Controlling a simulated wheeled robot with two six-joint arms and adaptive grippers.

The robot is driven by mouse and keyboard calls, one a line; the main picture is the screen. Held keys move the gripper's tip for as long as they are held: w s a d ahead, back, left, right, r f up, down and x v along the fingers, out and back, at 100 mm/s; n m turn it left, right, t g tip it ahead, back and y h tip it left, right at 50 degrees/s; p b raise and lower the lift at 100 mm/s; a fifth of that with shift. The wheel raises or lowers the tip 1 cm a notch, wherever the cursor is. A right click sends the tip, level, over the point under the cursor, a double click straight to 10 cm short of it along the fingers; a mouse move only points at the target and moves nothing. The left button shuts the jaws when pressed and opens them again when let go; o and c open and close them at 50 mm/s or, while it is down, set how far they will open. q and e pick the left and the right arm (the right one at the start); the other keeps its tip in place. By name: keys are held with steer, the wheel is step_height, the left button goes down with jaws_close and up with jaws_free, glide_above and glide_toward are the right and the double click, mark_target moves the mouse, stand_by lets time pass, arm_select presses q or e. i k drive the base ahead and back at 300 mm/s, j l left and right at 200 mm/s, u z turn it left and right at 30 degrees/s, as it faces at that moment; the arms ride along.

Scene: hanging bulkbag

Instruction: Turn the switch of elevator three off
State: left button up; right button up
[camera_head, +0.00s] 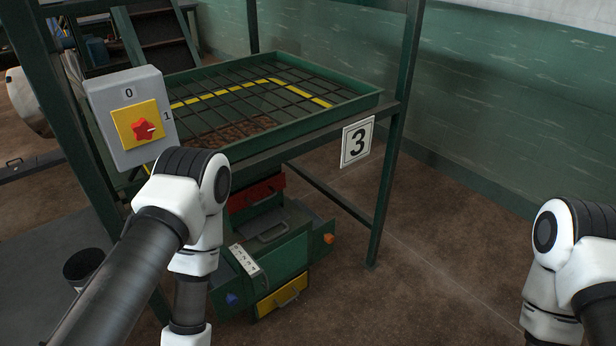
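The switch is a red star-shaped knob (144,130) on a yellow plate (122,118), set in a grey box (104,98) at the upper left. The box carries a 0 above the plate and a 1 to its right. A pale mark on the knob points right, towards the 1. My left arm's elbow is just below and right of the switch box, and the forearm runs down out of the picture. Neither gripper is in view; only part of my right arm shows at the right edge.
A green frame with a grated tray (365,101) stands behind the switch box. Under it is a green machine (290,240) with a red part and a yellow drawer (282,297). A black bucket (82,264) stands at the lower left. The floor at right centre is clear.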

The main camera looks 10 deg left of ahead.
mark_target(142, 130)
steer(key=u, duration=1.3)
